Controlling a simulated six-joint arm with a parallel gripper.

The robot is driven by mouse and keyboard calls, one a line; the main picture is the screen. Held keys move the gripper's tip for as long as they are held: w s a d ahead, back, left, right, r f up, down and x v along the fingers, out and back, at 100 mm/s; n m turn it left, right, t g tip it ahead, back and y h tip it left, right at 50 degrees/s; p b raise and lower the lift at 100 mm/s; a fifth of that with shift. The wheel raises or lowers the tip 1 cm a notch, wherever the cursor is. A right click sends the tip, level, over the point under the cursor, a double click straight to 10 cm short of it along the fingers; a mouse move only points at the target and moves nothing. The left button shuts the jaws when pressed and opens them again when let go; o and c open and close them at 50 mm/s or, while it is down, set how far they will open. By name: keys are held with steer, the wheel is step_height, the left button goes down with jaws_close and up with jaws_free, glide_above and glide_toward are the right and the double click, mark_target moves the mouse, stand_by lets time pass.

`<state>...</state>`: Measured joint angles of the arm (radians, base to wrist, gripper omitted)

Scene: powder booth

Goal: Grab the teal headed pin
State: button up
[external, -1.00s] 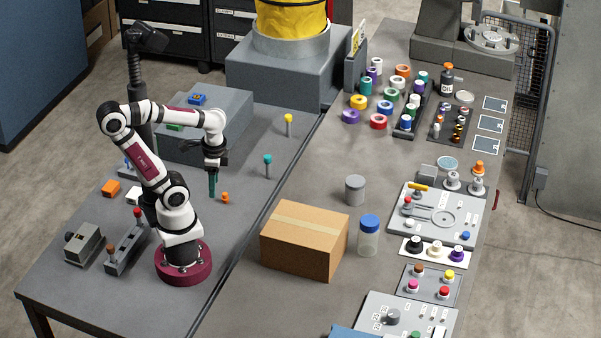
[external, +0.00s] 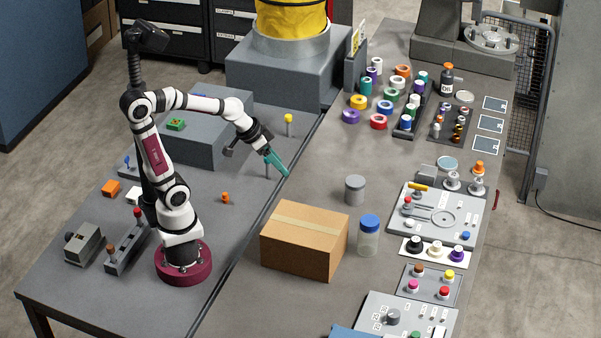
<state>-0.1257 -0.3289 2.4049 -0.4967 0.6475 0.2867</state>
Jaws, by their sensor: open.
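The teal headed pin stands upright on the grey table; only its grey shaft (external: 267,172) shows clearly, and its teal head is hidden behind my gripper. My gripper (external: 284,173) has teal fingers and points down and to the right, tilted. It overlaps the top of the pin in the picture. The jaws are open, and I cannot tell whether they are around the head or in front of it. A yellow headed pin (external: 289,124) stands upright behind and to the right.
A grey raised block (external: 205,140) with a green piece (external: 176,124) on it lies behind my arm. A small orange piece (external: 226,197) lies in front of the pin. A cardboard box (external: 305,242) stands on the neighbouring bench. The table around the pins is mostly clear.

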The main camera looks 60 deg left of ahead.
steer(key=w+a+n+t+y, duration=0.3)
steer(key=w+a+n, duration=0.1)
steer(key=w+a, duration=0.3)
steer(key=n+g+y, duration=0.1)
steer(key=n+y, duration=0.6)
steer(key=y, duration=0.2)
glide_above(266, 159)
steer(key=s+d, duration=0.2)
steer(key=d, duration=0.1)
step_height(266, 159, down, 2)
steer(key=f, duration=1.6)
steer(key=shift+w+a+f, duration=0.1)
steer(key=shift+a+f, duration=0.1)
steer(key=shift+a, duration=0.05)
steer(key=x, duration=0.7)
steer(key=shift+w+a+f, duration=0.15)
steer(key=shift+w, duration=0.05)
jaws_close()
